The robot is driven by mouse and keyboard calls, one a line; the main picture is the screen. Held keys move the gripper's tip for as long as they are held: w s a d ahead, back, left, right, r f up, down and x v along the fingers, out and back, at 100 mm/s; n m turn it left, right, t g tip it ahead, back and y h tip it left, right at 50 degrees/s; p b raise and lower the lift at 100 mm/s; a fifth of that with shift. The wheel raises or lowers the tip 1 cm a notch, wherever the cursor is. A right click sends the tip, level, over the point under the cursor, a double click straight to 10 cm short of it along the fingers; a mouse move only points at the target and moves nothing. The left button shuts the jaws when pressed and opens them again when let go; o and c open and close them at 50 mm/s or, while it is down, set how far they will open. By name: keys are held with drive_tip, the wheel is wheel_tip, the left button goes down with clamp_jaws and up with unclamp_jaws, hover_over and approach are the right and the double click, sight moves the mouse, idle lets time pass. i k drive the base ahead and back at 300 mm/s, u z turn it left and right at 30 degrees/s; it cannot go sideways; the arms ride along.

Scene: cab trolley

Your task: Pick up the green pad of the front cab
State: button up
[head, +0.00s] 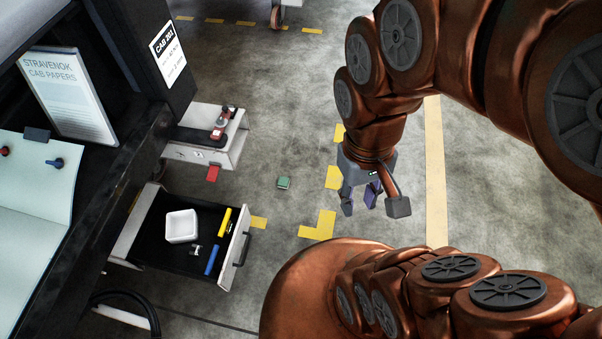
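A small green pad (284,183) lies on the grey floor near the middle of the view, to the right of a red pad (213,173). My gripper (372,205) hangs from the copper-coloured arm to the right of the green pad, apart from it. Its grey and purple fingers are spread and nothing shows between them. The cab (130,130) stands at the left, with a sign reading CAB 201 on its dark post.
An open drawer (160,262) holds a white box, a yellow item and a blue item. A white step (212,140) with a red-and-black device sits above it. Yellow tape (318,228) marks the floor, which is clear around the green pad.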

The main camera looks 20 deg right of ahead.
sight(283, 182)
drive_tip(key=u, duration=0.45)
drive_tip(key=k, duration=1.1)
drive_tip(key=z, duration=0.5)
drive_tip(key=i, duration=1.5)
drive_tip(key=u, duration=0.75)
drive_tip(key=i, duration=0.2)
drive_tip(key=u, duration=0.25)
